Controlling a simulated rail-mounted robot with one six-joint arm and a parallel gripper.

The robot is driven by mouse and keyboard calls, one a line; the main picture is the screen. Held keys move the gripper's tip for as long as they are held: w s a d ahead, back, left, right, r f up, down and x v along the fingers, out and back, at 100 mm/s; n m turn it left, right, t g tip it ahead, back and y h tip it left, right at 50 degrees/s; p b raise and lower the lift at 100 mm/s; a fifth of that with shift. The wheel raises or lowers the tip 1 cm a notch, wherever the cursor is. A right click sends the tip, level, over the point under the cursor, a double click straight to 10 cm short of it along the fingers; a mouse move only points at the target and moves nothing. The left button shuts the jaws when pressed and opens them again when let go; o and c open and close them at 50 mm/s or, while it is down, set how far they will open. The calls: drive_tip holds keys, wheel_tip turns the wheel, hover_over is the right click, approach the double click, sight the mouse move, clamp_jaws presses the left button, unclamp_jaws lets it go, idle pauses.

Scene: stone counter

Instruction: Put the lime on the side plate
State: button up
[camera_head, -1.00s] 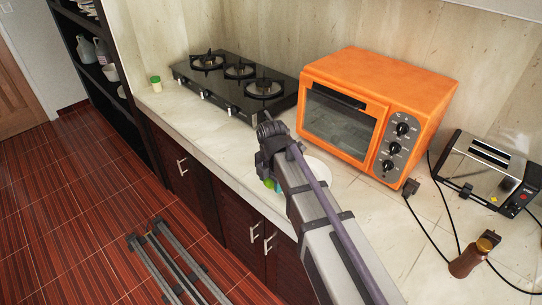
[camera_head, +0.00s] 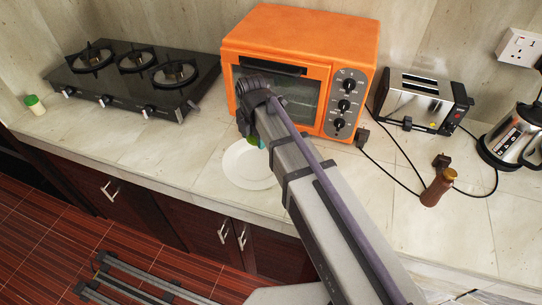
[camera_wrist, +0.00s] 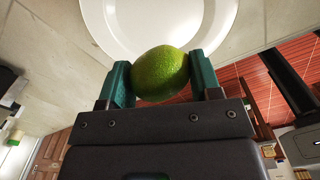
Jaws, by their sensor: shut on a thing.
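The green lime (camera_wrist: 162,73) is clamped between the two teal fingers of my gripper (camera_wrist: 160,80) in the wrist view. The white side plate (camera_wrist: 98,22) lies beyond the lime in that view, and its bare face shows. In the head view, the round side plate (camera_head: 247,174) is on the counter, its right part hidden by my arm. A bit of green lime (camera_head: 252,141) and a teal finger show at the plate's far edge in the picture. The lime's height above the plate is hard to tell.
An orange toaster oven (camera_head: 300,45) stands behind the plate. A black gas stove (camera_head: 130,80) is to the left. A toaster (camera_head: 415,98), a brown bottle (camera_head: 438,188) and a kettle (camera_head: 515,138) are to the right, with loose black cords. The counter left of the plate is clear.

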sight(256, 164)
drive_tip(key=f+b, duration=1)
drive_tip(key=shift+a+f+b, duration=0.2)
drive_tip(key=shift+f+b, duration=0.05)
drive_tip(key=shift+b, duration=0.05)
drive_tip(key=shift+s+r+p, duration=0.1)
drive_tip(key=shift+r+p, duration=0.2)
drive_tip(key=shift+f, duration=0.25)
drive_tip(key=o, duration=0.9)
drive_tip(key=shift+r, duration=0.1)
drive_tip(key=shift+o, duration=0.2)
wheel_tip(256, 164, up, 13)
drive_tip(key=p, duration=1.2)
drive_tip(key=shift+f, duration=0.35)
drive_tip(key=shift+d, duration=0.1)
